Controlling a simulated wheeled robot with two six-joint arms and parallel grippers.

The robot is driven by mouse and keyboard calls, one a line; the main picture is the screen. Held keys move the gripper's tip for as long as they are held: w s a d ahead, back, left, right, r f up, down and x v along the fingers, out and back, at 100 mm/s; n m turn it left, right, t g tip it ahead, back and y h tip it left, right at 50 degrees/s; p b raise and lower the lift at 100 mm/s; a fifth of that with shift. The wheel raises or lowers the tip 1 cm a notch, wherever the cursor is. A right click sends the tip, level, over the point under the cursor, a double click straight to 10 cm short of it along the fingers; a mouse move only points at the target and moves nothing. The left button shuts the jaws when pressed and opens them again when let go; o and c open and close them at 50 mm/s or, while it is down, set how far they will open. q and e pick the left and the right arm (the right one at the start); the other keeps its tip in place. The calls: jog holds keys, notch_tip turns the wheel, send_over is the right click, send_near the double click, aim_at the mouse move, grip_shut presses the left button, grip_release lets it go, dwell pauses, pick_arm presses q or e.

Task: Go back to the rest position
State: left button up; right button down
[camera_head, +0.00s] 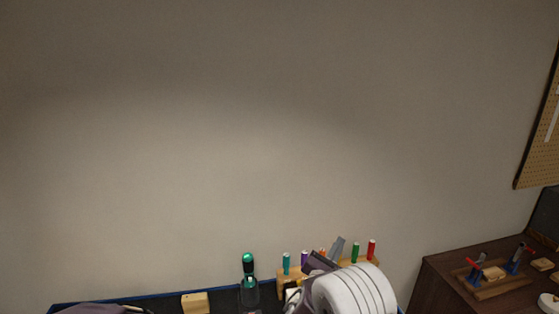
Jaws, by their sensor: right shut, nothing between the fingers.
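My right gripper (317,263) shows at the bottom, right of centre, in front of a wooden tool rack. My white ribbed arm link covers part of the gripper and rack. The gripper's jaws are shut, and I see nothing held in them. My left gripper is not in view.
The wooden rack (369,263) holds several coloured-handled tools. A green-topped dark bottle-like thing (248,283) and a small wooden block (194,303) stand on the blue-edged bench (150,299). A brown cabinet (440,270) with clamps stands right. The wall above is bare except for a pegboard (540,130).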

jog(key=s+d+m+g+h, duration=0.4)
jog(key=s+d+m+g, duration=0.25)
jog(key=d, duration=0.55)
jog(key=s+d+f+m+g+y+b, duration=0.1)
jog(key=s+d+f+m+g+y, duration=0.2)
jog(key=s, duration=0.5)
jog(key=s+d+f+m+g, duration=0.3)
jog(key=s+f+m+g, duration=0.15)
jog(key=s, duration=0.45)
jog(key=s+a+f+m+g+y, duration=0.3)
jog(key=s+a+f+m+y, duration=0.25)
jog(key=s, duration=0.25)
jog(key=a+f+m+t+y, duration=0.1)
jog(key=a+f+m+y, duration=0.2)
jog(key=a, duration=0.8)
jog(key=shift+w+a+m+t+y, duration=0.35)
jog(key=shift+m+y, duration=0.9)
jog(key=shift+m, duration=0.8)
jog(key=shift+s, duration=0.1)
